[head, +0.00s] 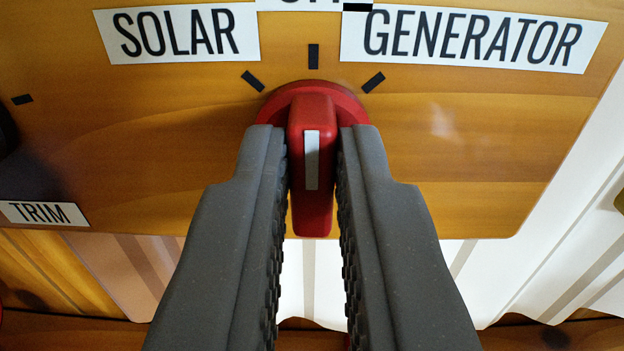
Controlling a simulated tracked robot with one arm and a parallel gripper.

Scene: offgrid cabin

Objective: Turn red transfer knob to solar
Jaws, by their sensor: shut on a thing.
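The red transfer knob (312,215) is mounted on a wooden panel in the head view. Its bar handle stands vertical, and its white stripe lines up with the middle tick mark. The SOLAR label (178,33) is up and to the left, above the left tick mark (252,81). The GENERATOR label (472,38) is up and to the right, above the right tick mark (373,82). My gripper (312,140) is shut on the knob's handle, one ridged grey finger on each side. The middle label is cut off by the top edge of the picture.
A dark round part (6,130) shows at the left edge, with a TRIM label (43,213) below it. The wooden panel (480,150) is clear around the knob. Its lower edge ends above pale corrugated sheeting (540,260).

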